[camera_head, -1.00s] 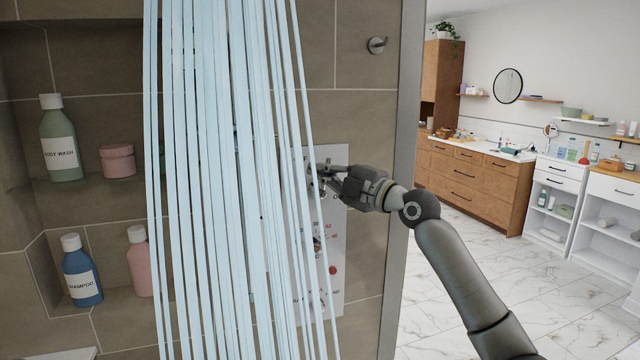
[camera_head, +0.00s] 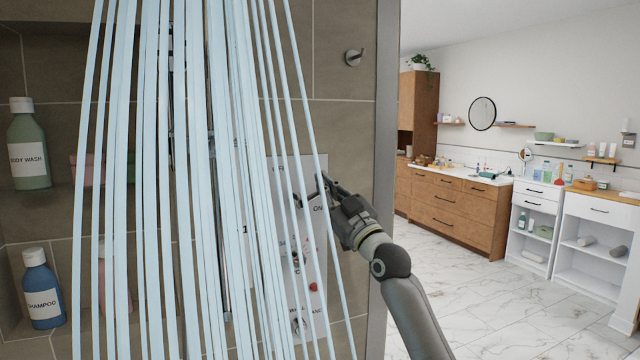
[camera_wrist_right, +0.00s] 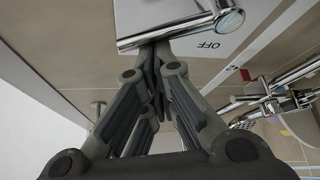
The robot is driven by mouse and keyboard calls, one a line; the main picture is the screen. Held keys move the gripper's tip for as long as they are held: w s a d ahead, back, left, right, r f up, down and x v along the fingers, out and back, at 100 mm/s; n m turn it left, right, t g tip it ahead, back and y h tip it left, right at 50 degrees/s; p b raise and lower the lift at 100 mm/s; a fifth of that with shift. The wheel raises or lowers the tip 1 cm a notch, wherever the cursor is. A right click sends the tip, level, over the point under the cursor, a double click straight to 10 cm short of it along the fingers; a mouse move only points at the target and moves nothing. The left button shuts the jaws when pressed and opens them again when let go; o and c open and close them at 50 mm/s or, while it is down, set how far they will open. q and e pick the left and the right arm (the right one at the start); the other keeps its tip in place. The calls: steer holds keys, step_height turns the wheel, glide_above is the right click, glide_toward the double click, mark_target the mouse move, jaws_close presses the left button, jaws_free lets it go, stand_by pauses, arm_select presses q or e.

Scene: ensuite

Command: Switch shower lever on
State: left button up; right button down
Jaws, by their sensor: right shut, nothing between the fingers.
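The shower control panel (camera_head: 317,165) is a white plate on the tiled wall, with OFF and ON labels at its upper part. The chrome shower lever (camera_wrist_right: 170,34) shows at the top of the right wrist view, near the OFF label. In the head view I cannot make out the lever clearly behind the water streams. My right gripper (camera_head: 326,183) is shut and empty, at the panel's upper right by the ON label. In the right wrist view its fingertips (camera_wrist_right: 156,58) are right by the lever; I cannot tell whether they touch. My left gripper is not in view.
Pale blue water streams (camera_head: 195,200) fall in front of the panel. Body wash (camera_head: 28,155) and shampoo (camera_head: 42,290) stand in wall niches at left. A hook (camera_head: 353,57) is above the panel. A wooden cabinet (camera_head: 450,210) and open floor lie at right.

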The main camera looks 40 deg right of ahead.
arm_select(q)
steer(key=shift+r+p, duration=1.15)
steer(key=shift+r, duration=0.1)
arm_select(e)
steer(key=shift+s+d+f+m+h, duration=0.1)
steer(key=shift+d+f+m+h, duration=0.2)
steer(key=shift+m+h, duration=0.85)
steer(key=shift+w+d+f+m+h, duration=0.1)
steer(key=shift+f+m+h, duration=0.45)
steer(key=shift+m, duration=0.95)
steer(key=shift+s+d+f+m+h, duration=0.1)
steer(key=shift+d+f+m+h, duration=0.1)
steer(key=shift+m+h, duration=1)
steer(key=shift+m, duration=0.25)
